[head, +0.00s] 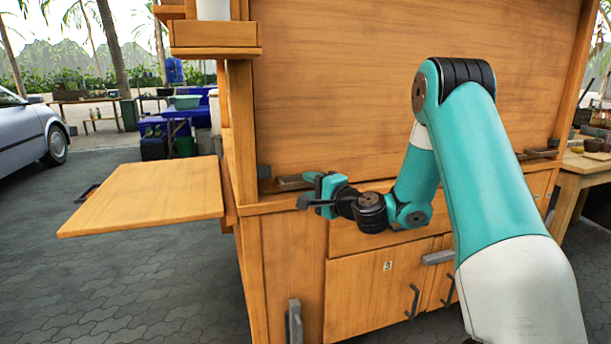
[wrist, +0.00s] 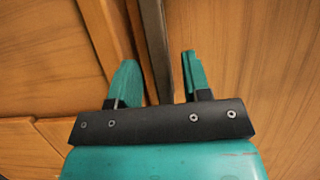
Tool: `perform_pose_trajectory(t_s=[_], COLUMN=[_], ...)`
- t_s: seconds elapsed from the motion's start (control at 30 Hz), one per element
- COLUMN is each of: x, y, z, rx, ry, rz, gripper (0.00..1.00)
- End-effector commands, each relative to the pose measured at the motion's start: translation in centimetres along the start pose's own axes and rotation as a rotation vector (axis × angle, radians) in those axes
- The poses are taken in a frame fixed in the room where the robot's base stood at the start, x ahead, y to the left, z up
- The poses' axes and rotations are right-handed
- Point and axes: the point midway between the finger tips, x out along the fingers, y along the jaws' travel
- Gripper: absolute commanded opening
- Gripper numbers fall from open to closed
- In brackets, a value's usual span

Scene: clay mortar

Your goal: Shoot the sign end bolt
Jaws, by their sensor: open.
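A grey bar (head: 291,183), which looks like a bolt, lies along the ledge at the lower left end of the big wooden sign board (head: 400,90). A small grey block (head: 264,172) sits on the post to its left. My gripper (head: 308,190) is open just in front of the bar's area, pointing left, and partly covers the bar's right end. In the wrist view a dark bar (wrist: 156,45) runs between the two spread teal fingers of my gripper (wrist: 160,80). I cannot tell whether a finger touches it.
A wooden flap shelf (head: 150,195) sticks out on the left of the stall. Below are cabinet doors with black handles (head: 413,300), a grey bar (head: 437,257) and an upright grey fitting (head: 295,322). A similar bar (head: 540,152) lies at the right end.

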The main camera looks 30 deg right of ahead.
Motion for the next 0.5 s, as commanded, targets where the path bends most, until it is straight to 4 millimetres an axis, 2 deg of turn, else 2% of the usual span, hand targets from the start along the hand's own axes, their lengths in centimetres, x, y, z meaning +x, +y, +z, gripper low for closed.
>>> perform_pose_trajectory(t_s=[0.2,0.5], x=[2.0,2.2], y=[-0.1,0.0], z=[0.0,0.0], rx=[-0.001,0.000], ry=[0.000,0.001], rz=[0.000,0.000], gripper=[0.44,0.44])
